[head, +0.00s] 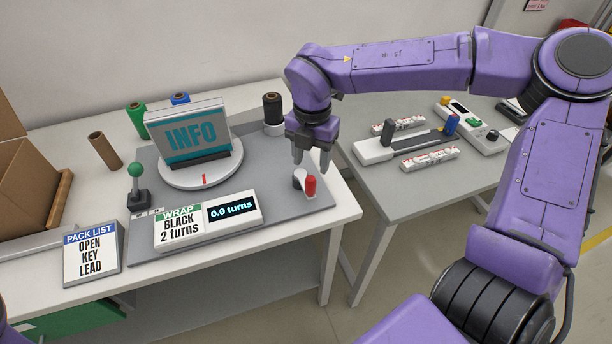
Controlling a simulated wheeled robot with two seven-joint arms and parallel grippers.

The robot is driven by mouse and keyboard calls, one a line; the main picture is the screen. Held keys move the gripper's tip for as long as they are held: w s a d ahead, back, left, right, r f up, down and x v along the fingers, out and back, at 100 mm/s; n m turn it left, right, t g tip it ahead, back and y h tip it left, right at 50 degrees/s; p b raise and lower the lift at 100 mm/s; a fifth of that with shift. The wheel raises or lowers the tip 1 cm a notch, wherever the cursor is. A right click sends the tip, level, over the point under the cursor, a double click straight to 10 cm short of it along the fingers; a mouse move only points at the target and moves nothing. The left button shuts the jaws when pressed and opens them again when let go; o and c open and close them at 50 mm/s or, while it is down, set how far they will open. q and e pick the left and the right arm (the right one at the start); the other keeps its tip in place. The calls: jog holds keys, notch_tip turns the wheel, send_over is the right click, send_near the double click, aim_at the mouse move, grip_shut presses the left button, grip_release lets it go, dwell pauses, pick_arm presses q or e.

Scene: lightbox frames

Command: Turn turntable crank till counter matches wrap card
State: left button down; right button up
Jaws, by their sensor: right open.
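The turntable (203,176) is a white disc with a red mark, carrying an upright INFO lightbox frame (190,136). The crank (299,179) sits to its right, with a red knob (310,186) on a white arm. The wrap card (179,229) reads "WRAP BLACK 2 turns". The counter (232,210) beside it shows "0.0 turns". My right gripper (311,168) is open, pointing down just above the crank, its fingertips close to the red knob. I cannot tell whether they touch it. My left gripper is out of view.
A black film roll (272,108) stands behind the crank. Green, blue and brown rolls stand at the back left. A green-knobbed lever (137,180) and a pack list card (91,253) are at left. A second table (400,188) at right holds several devices.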

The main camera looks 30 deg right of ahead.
aim_at(311, 178)
notch_tip(311, 178, down, 8)
jog(key=shift+a+f+p, duration=0.1)
jog(key=shift+f+p, duration=0.1)
jog(key=shift+p, duration=0.3)
jog(key=shift+s, duration=0.15)
grip_shut()
